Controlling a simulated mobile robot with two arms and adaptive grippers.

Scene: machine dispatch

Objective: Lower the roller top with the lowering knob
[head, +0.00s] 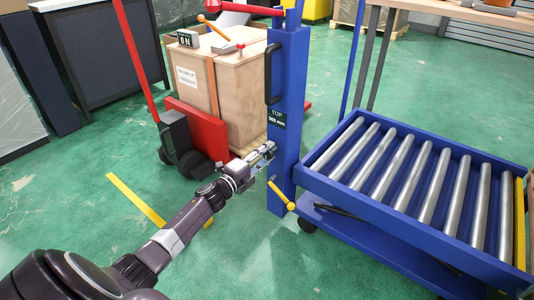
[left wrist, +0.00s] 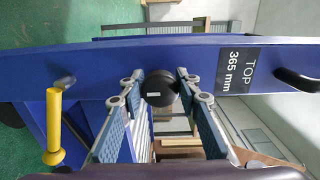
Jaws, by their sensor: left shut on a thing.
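The roller top (head: 408,229) is a blue frame with several steel rollers, on a wheeled lift cart at the right of the head view. Its blue column (head: 288,90) bears a sign (head: 277,118) that reads "TOP 365 mm" in the left wrist view (left wrist: 238,70). The round black lowering knob (left wrist: 161,88) sits on the column's face in the left wrist view. My left gripper (head: 264,154) is at the column below the sign, its fingers on either side of the knob and shut on it. The gripper hides the knob in the head view. My right gripper is not in view.
A yellow-handled crank (head: 281,194) sticks out of the column just below my left gripper. A black handle (head: 270,72) is higher up. A wooden crate (head: 235,95) on a red pallet jack (head: 197,133) stands behind. Green floor is open at the left.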

